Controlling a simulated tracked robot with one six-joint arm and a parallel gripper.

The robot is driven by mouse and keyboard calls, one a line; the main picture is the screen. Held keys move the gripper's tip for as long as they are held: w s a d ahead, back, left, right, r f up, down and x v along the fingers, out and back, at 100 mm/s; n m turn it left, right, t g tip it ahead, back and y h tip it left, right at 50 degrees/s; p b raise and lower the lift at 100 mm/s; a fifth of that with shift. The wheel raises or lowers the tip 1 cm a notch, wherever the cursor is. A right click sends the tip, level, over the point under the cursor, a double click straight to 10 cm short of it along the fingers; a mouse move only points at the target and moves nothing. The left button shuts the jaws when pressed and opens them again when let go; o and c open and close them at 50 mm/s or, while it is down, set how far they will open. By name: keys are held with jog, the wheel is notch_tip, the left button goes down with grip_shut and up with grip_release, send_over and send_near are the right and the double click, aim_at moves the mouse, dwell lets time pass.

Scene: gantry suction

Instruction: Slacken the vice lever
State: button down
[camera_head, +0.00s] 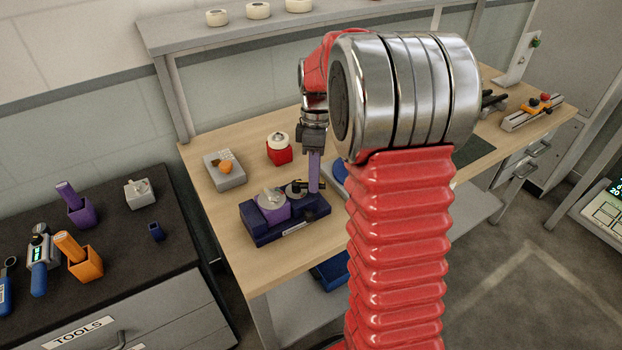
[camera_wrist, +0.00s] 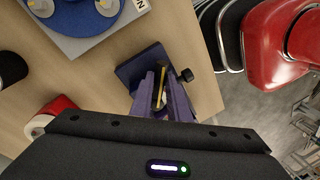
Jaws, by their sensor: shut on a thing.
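The vice, a dark blue block (camera_head: 262,230) with a purple round part on top, sits near the front edge of the wooden bench in the head view. My gripper (camera_head: 314,187) points down at the right end of the block. In the wrist view my gripper (camera_wrist: 163,98) has its purple fingers shut on the vice lever (camera_wrist: 161,88), a thin yellowish strip between them. The fingers hide most of the lever.
A red jar with a white top (camera_head: 279,152) and a grey block with an orange knob (camera_head: 225,178) stand behind the vice. A blue disc (camera_wrist: 82,18) on a grey plate lies close by. My red arm hides the bench's middle. A dark tool cabinet (camera_head: 120,240) stands left.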

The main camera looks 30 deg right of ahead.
jog(key=c, duration=1.7)
grip_release()
jog(key=shift+d, duration=0.1)
jog(key=shift+r, duration=0.1)
jog(key=r, duration=0.4)
jog(key=w+d+r, duration=0.1)
jog(key=r, duration=0.4)
jog(key=w+r, duration=0.1)
jog(key=r, duration=0.3)
jog(key=shift+w+d+r, duration=0.1)
jog(key=shift+d+r, duration=0.05)
jog(key=shift+d, duration=0.1)
